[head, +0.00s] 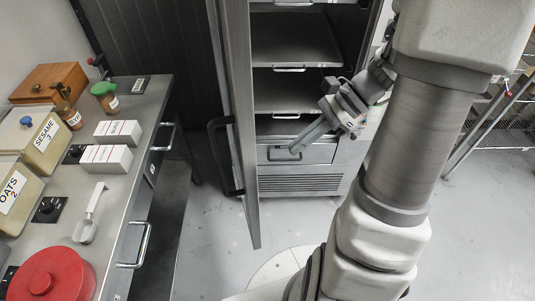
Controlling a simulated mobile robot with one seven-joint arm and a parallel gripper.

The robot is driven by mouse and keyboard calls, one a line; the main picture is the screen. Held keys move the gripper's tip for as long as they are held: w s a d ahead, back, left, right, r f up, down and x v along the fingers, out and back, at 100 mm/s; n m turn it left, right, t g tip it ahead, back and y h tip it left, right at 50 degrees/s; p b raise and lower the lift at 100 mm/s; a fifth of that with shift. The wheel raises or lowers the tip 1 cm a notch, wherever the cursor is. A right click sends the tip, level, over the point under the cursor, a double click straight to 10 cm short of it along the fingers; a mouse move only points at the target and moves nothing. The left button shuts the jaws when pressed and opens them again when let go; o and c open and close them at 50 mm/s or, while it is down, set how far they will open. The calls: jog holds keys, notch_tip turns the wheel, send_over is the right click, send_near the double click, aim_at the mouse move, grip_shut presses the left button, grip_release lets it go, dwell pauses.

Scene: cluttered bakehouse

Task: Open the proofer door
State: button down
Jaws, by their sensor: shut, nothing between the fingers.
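The proofer (298,183) is a tall steel cabinet at the centre back, with several shelves (295,90) showing inside. Its door (241,110) stands wide open on the left, swung out towards me and seen nearly edge-on. The dark door handle (217,158) is on the door's left face. My gripper (293,152) is shut and empty, in front of the lower part of the proofer's opening. It is to the right of the door and apart from it. Whether the fingertips touch the cabinet front I cannot tell.
A steel counter (120,185) on the left holds oats (14,190) and sesame (40,142) bins, jars, white boxes (106,158), a scoop (88,215) and a red lid (50,275). A wire rack (505,130) stands at right. Floor between counter and door is clear.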

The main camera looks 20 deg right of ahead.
jog(key=a+f, duration=0.3)
jog(key=a, duration=0.4)
jog(key=shift+w+p, duration=0.25)
jog(key=shift+p, duration=0.15)
jog(key=shift+a, duration=0.2)
